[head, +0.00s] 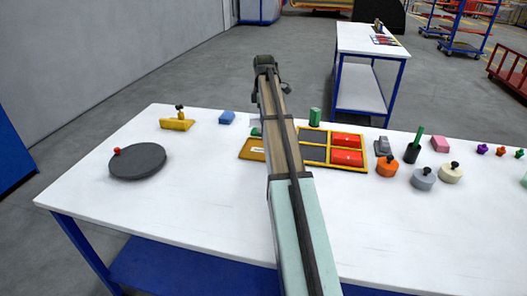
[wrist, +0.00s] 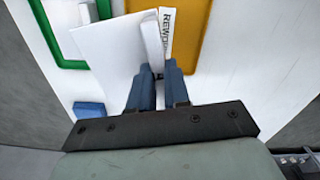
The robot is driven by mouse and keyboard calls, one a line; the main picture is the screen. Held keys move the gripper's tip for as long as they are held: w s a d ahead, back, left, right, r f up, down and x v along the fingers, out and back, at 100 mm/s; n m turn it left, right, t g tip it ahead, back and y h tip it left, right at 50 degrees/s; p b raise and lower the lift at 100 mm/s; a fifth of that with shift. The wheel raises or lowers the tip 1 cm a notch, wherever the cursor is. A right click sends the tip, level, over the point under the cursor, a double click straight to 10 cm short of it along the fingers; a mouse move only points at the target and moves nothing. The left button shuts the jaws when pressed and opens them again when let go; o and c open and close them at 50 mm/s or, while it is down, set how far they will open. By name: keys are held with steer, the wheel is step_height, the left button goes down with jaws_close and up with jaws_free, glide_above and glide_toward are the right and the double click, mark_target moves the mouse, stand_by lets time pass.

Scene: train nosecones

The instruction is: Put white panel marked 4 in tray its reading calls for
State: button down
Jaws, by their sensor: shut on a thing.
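In the wrist view my gripper (wrist: 158,72) has its blue fingers closed on a white panel (wrist: 112,48). The panel's upright white ridge stands between the fingertips. No number shows on the panel. Just beyond it is a yellow tray (wrist: 193,30) with a label reading "REWORK", partly covered. A green-edged tray (wrist: 83,63) lies to the left, partly behind the panel. In the head view the yellow tray (head: 250,153) lies left of my arm and a bit of green (head: 256,132) shows behind it. My arm hides the gripper and panel there.
A yellow-framed box (head: 318,154) with red parts stands right of my arm. Further right are knobbed weights (head: 423,178), a dark cup (head: 413,153) and small blocks. A blue block (head: 227,118) and a grey disc (head: 138,160) are left. The table's front left is clear.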

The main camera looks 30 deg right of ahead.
steer(key=s+a+m, duration=0.3)
steer(key=a, duration=0.1)
steer(key=shift+s+d+f, duration=0.1)
steer(key=shift+f, duration=2.6)
steer(key=shift+s+d+f, duration=0.1)
steer(key=shift+f, duration=2.55)
steer(key=shift+f, duration=0.2)
steer(key=c, duration=1.1)
jaws_free()
steer(key=shift+r, duration=0.15)
step_height(320, 180, up, 12)
